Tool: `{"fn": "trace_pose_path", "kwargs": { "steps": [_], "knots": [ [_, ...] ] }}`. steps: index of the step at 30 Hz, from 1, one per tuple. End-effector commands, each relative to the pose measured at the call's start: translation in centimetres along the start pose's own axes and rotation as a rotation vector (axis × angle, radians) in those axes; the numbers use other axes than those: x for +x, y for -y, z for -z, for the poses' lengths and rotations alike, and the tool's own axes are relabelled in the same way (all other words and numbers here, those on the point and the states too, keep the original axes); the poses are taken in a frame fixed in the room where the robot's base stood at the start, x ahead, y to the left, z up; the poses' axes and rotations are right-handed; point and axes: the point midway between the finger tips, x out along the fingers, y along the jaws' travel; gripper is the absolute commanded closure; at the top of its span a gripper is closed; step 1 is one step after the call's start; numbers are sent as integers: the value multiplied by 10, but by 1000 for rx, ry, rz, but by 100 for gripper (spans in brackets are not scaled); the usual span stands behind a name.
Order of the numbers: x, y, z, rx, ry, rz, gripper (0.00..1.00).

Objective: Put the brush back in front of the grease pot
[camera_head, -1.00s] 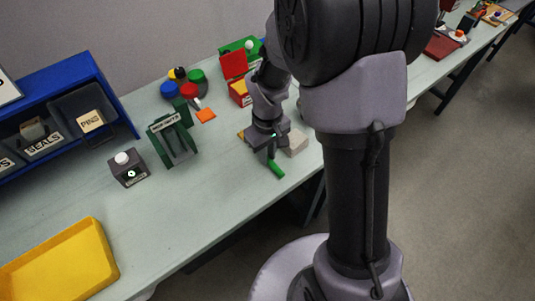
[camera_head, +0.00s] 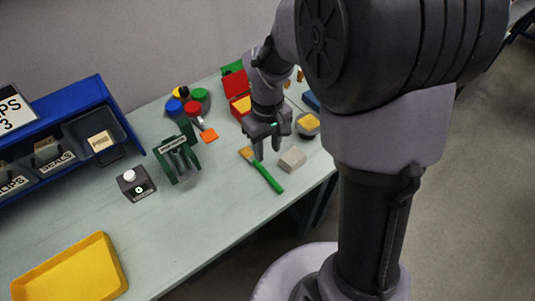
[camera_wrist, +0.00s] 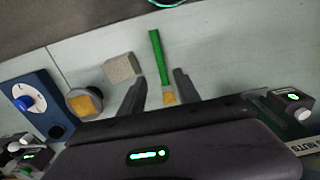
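The brush (camera_head: 267,174) has a green handle and tan bristles and lies flat on the bench. In the wrist view the brush (camera_wrist: 158,58) runs between my finger tips, bristles toward my palm. My gripper (camera_head: 267,147) is open and empty above the bristle end; the wrist view shows the two fingers (camera_wrist: 160,77) spread apart on either side of the brush. The grease pot (camera_head: 313,131), a round grey pot with a yellow top, stands right of my gripper. In the wrist view the grease pot (camera_wrist: 84,104) is left of the brush.
A grey block (camera_head: 292,160) sits between the brush and the bench's right edge. A green stand (camera_head: 178,160), an orange piece (camera_head: 209,135) and a red box (camera_head: 236,88) stand nearby. A yellow tray (camera_head: 72,275) is at front left; the bench middle is clear.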

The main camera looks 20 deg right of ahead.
Motion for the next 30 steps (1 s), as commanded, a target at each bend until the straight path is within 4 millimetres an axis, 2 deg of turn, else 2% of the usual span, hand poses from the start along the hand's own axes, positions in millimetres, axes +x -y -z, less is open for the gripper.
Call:
{"fn": "trace_pose_path", "kwargs": {
  "steps": [2,5,9,12,15,18,26,29,30],
  "knots": [
    [-12,1,-1,11,-11,-1,61],
    [-49,12,-14,101,-86,-2,61],
    [-116,45,-61,343,-271,40,61],
    [-144,70,-98,504,-392,98,61],
    [-154,87,-123,614,-476,155,61],
    [-158,95,-135,668,-515,188,61],
    [-157,96,-137,679,-521,195,61],
    [-141,96,-136,679,-521,195,61],
    [-144,96,-137,678,-521,195,61]
  ]
}}
